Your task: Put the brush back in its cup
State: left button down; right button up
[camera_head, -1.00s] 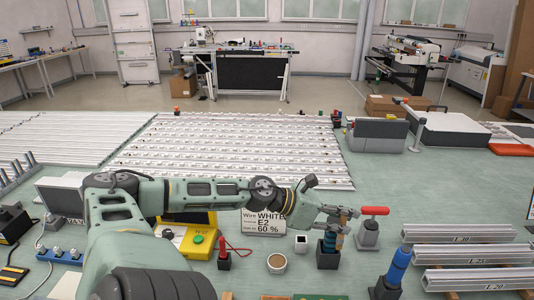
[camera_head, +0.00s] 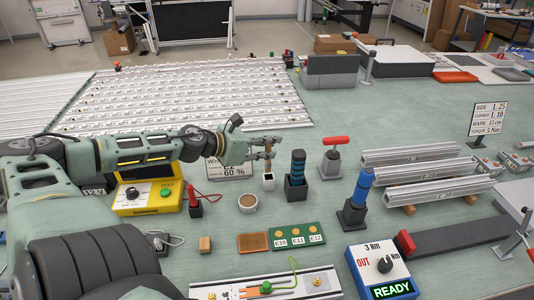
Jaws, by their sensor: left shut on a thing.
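My left gripper (camera_head: 267,146) comes in from the left and is shut on a thin brown brush (camera_head: 268,160), held roughly upright. A small white square cup (camera_head: 268,182) with a dark opening stands on the green table directly below it in the picture. The brush's lower end meets the cup's opening in the picture; I cannot tell whether it is inside. My right gripper is not in view.
A black holder with a blue-ringed tool (camera_head: 297,175) stands close right of the cup. A round pot (camera_head: 247,203) is in front of it. A white sign (camera_head: 230,168) stands behind. A red-handled clamp (camera_head: 333,158) is farther right.

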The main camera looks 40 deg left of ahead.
aim_at(269, 162)
pick_arm(q)
jog(key=shift+w+f, duration=0.2)
jog(key=shift+f, duration=0.95)
notch_tip(269, 162, down, 3)
jog(key=shift+s+f+b, duration=0.1)
jog(key=shift+b, duration=0.75)
jog(key=shift+f, duration=0.45)
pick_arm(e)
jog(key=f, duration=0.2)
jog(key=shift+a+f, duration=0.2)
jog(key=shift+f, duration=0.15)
pick_arm(q)
jog(key=shift+d+f, duration=0.1)
jog(key=shift+f, duration=0.1)
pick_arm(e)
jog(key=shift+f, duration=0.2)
pick_arm(q)
jog(key=c, duration=1.8)
grip_release()
jog(key=shift+c, duration=0.2)
jog(key=shift+r, duration=0.1)
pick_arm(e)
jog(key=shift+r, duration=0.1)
